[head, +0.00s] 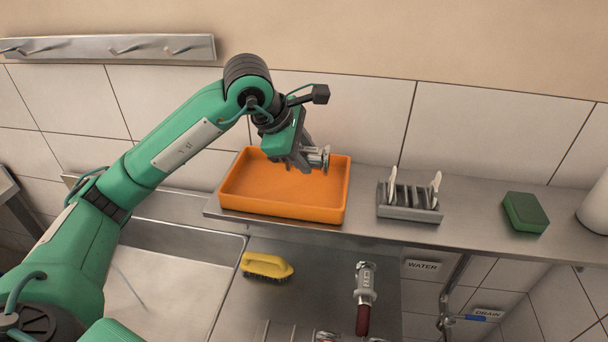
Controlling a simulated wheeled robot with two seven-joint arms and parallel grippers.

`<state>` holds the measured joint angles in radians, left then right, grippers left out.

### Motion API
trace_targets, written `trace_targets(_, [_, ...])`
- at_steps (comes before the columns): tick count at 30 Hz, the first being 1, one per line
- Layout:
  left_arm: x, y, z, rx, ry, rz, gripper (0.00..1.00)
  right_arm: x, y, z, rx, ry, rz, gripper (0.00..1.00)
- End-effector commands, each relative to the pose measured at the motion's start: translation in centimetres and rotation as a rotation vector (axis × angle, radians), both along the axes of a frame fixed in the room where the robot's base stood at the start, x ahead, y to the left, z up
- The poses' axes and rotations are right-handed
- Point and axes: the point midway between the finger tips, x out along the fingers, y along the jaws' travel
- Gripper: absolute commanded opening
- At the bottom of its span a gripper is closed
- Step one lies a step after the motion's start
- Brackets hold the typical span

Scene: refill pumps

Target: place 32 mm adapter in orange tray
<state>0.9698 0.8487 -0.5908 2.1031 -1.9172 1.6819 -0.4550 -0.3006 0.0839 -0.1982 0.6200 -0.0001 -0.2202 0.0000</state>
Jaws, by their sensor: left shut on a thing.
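The orange tray (283,208) sits on the steel shelf, left of its middle. My left gripper (306,158) is above the back right part of the tray. It is shut on a silver metal fitting, the adapter (319,157), which it holds over the tray near the right rim. The gripper hides part of the adapter and the tray's back wall. The visible tray floor is empty. The size of the adapter cannot be read. My right gripper is not in view.
On the shelf (470,215) stand a grey rack (408,208) with upright white-tipped items, a green sponge (525,212) and a white container (597,205). Below are a sink, a yellow brush (266,266) and a metal fitting with a red handle (364,298). Hooks line the wall.

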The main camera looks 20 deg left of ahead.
Motion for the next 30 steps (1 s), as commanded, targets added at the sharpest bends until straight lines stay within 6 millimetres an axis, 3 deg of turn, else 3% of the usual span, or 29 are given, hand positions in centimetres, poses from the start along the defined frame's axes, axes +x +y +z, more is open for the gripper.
trace_targets(6, [0.0, 0.0, -2.8, -0.001, 0.001, 0.001, 0.07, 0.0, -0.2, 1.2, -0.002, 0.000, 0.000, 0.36])
trace_targets(21, [0.0, 0.0, -6.9, 0.001, 0.001, 0.000, 0.07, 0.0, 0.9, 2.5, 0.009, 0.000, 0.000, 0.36])
trace_targets(30, [0.0, 0.0, -7.2, 0.000, -0.001, -0.001, 0.07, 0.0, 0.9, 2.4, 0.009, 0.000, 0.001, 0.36])
